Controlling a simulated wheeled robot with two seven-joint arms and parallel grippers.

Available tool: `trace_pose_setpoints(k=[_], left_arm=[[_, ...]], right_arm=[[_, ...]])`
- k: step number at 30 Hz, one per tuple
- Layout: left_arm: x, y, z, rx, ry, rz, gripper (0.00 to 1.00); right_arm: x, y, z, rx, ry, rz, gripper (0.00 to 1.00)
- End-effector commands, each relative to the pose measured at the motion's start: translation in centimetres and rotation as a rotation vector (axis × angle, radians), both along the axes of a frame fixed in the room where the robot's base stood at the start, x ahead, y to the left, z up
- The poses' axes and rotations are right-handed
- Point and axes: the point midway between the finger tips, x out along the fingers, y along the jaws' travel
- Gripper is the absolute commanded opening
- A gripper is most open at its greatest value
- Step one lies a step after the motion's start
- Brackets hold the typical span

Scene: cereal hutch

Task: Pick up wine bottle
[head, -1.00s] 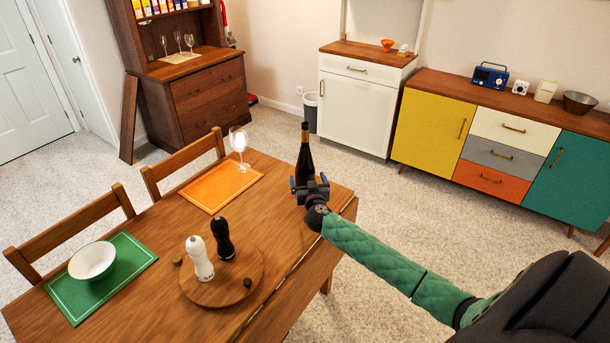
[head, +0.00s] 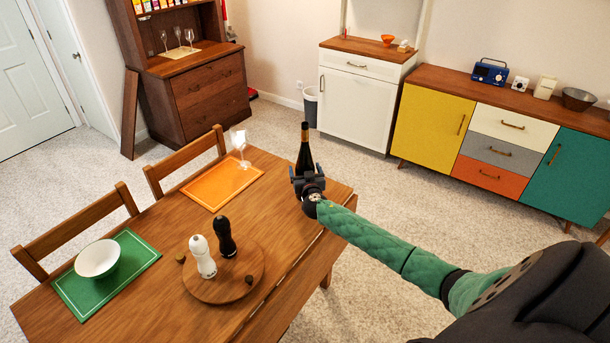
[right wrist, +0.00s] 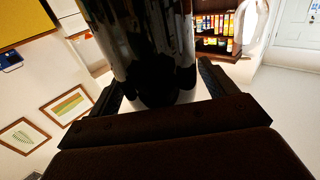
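The dark wine bottle (head: 305,150) stands upright at the far right end of the wooden table, with an orange-gold band on its neck. My right gripper (head: 306,178) is at its lower part, with a finger on either side. In the right wrist view, the glossy dark bottle (right wrist: 150,45) fills the space between the two fingers (right wrist: 160,95). The fingers are very close to it, but whether they press on it is not clear. The bottle's base is hidden behind the gripper in the head view. My left gripper is not in view.
A wine glass (head: 239,142) stands by the orange placemat (head: 222,187), left of the bottle. A round board (head: 250,264) holds white (head: 202,257) and black (head: 226,237) mills. A white bowl (head: 97,260) sits on a green mat (head: 70,297). Chairs line the table's left side.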

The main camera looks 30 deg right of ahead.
Motion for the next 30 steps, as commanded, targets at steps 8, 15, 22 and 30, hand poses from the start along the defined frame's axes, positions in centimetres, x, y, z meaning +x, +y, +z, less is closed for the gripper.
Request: trace_pose_setpoints(k=[8,15,22,30], left_arm=[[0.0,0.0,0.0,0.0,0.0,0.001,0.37],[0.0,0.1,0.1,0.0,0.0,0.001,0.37],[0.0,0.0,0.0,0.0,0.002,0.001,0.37],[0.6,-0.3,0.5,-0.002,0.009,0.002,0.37]], right_arm=[[0.0,0.0,0.0,0.0,0.0,0.0,0.29],[0.1,0.0,0.2,0.0,-0.002,0.0,0.17],[0.1,0.0,0.3,0.0,-0.002,0.0,0.17],[0.1,0.0,1.4,0.001,-0.004,0.0,0.17]])
